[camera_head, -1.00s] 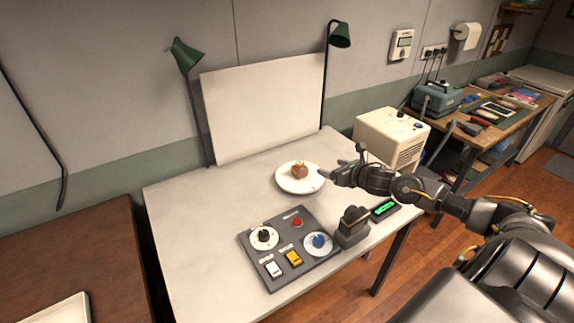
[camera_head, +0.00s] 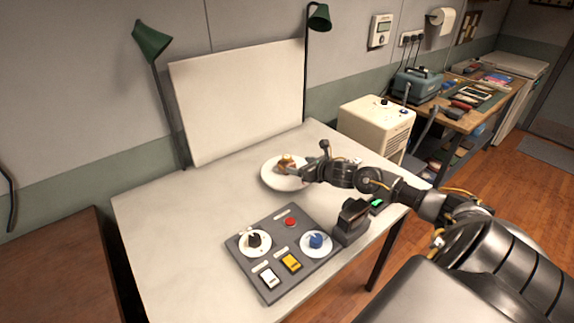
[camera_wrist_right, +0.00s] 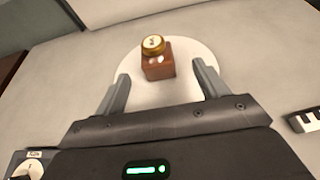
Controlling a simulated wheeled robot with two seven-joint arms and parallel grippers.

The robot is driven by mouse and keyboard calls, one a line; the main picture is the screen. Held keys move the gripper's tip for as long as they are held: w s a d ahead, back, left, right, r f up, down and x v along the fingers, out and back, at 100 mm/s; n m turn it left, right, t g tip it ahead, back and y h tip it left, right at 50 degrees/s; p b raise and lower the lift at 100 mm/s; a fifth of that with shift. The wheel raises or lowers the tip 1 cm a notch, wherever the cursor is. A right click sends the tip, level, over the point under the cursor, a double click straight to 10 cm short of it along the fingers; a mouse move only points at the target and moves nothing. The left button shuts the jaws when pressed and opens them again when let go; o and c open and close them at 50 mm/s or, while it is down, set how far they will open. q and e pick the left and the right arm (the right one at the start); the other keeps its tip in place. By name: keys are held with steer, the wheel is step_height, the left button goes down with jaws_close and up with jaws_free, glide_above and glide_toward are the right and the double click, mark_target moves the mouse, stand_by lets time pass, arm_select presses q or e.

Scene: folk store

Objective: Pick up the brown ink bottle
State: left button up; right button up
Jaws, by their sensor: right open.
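The brown ink bottle (camera_wrist_right: 159,69) is a small square brown block with a gold round cap. It stands upright on a white round plate (camera_wrist_right: 192,62) in the right wrist view. In the head view the bottle (camera_head: 286,161) sits on the plate (camera_head: 271,180) on the pale table, partly hidden by my gripper. My right gripper (camera_wrist_right: 160,86) is open. Its two fingers reach over the near part of the plate, on either side and short of the bottle, which lies ahead between their lines. In the head view the right gripper (camera_head: 303,168) is close to the bottle's right side. My left gripper is not in view.
A grey control panel (camera_head: 262,222) with knobs and switches lies on the front of the table, with a dark block-shaped device (camera_head: 351,222) beside it. A white board (camera_head: 238,100) and two green lamps stand behind. The table's left part (camera_head: 160,215) is clear.

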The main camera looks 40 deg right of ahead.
mark_target(290, 163)
steer(key=shift+x, duration=1.5)
steer(key=shift+p, duration=0.3)
steer(key=x, duration=0.1)
steer(key=p+x, duration=0.1)
steer(key=x, duration=0.1)
steer(key=p+x, duration=0.1)
steer(key=shift+w+a, duration=0.2)
steer(key=shift+a, duration=0.1)
steer(key=shift+w+f, duration=0.15)
steer(key=shift+w, duration=0.15)
steer(key=c, duration=1.1)
